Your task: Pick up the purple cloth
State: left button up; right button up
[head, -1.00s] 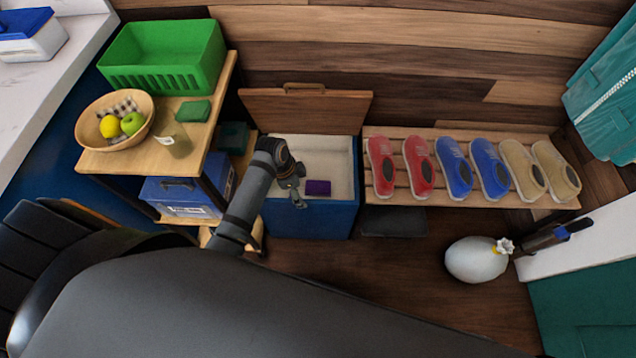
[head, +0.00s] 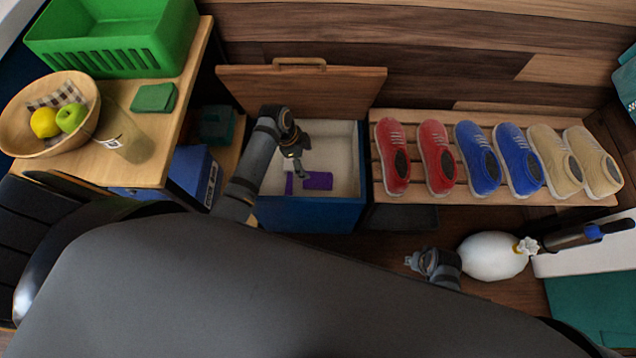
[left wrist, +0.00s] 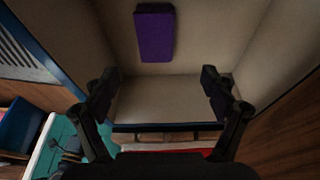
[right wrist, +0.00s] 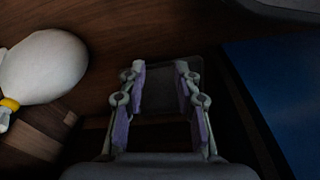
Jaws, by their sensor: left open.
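The purple cloth (head: 318,181) lies folded as a small rectangle on the pale floor of an open blue storage box (head: 305,218). In the left wrist view the cloth (left wrist: 155,33) is ahead of my left fingers, near the top of the picture. My left gripper (head: 297,171) reaches into the box beside the cloth. In the left wrist view my left gripper (left wrist: 160,90) is open, with nothing between its fingers. I cannot tell whether it touches the cloth. My right gripper (right wrist: 162,75) is open and empty, low over the floor; it also shows in the head view (head: 412,262).
The raised wooden lid (head: 300,90) stands behind the box. A wooden shelf (head: 165,150) with a fruit bowl (head: 20,130) and green basket (head: 110,45) is at left. A slatted rack (head: 440,197) of shoes is at right. A tied white bag (head: 490,256) stands beside my right gripper.

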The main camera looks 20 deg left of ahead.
pick_arm(q)
jog(key=f, duration=0.1)
jog(key=b, duration=0.2)
send_over(318, 179)
jog(key=a, duration=0.2)
jog(key=f, duration=0.4)
jog(key=shift+w+a+f, duration=0.1)
jog(key=shift+a+f, duration=0.1)
jog(key=shift+f, duration=0.2)
jog(key=shift+d+f+b, duration=0.2)
jog(key=shift+f+b, duration=0.15)
jog(key=shift+f, duration=0.1)
jog(key=f, duration=0.1)
jog(key=b, duration=0.1)
jog(key=d+f, duration=0.1)
jog(key=shift+s+d+f+b, duration=0.1)
jog(key=shift+s+f+b, duration=0.15)
jog(key=shift+f+b, duration=0.1)
jog(key=shift+d+f, duration=0.1)
jog(key=shift+f, duration=0.4)
jog(key=shift+w+d+f, duration=0.1)
jog(key=shift+f, duration=0.1)
pick_arm(e)
jog(key=w+a+r+y, duration=0.1)
jog(key=a+r, duration=0.2)
jog(key=r, duration=0.7)
jog(key=shift+a+t, duration=0.2)
jog(key=shift+t, duration=0.2)
pick_arm(q)
jog(key=shift+c, duration=0.4)
